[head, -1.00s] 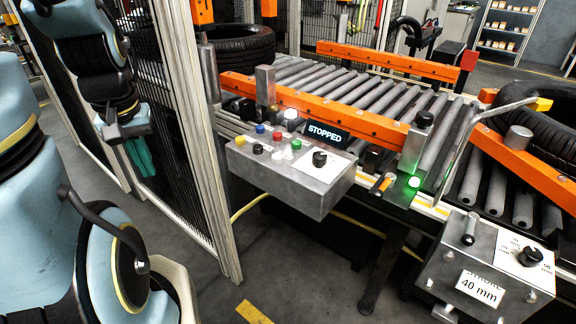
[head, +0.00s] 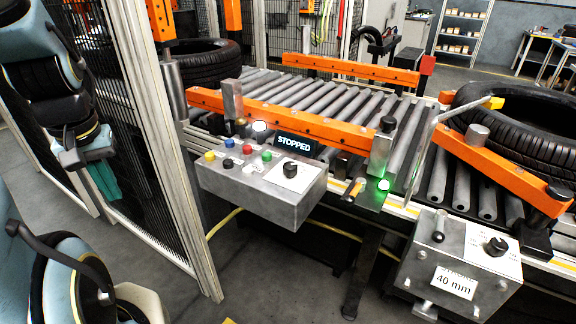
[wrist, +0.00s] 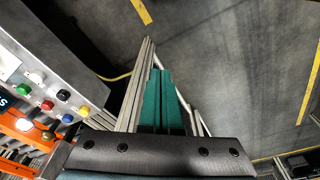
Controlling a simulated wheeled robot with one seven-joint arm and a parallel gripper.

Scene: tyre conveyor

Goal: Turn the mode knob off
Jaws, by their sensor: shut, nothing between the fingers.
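A grey control box (head: 262,200) hangs at the near side of the conveyor. A black knob (head: 290,170) stands on a white plate at the right end of its top. A second black knob (head: 497,246) sits on a white plate on the stroke box (head: 452,262) at the lower right. Which one is the mode knob I cannot read.
A mesh fence with a pale post (head: 178,170) stands between my gripper and the control box. Several coloured buttons (head: 248,155) sit left of the first knob. A sign (head: 295,142) reads STOPPED.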

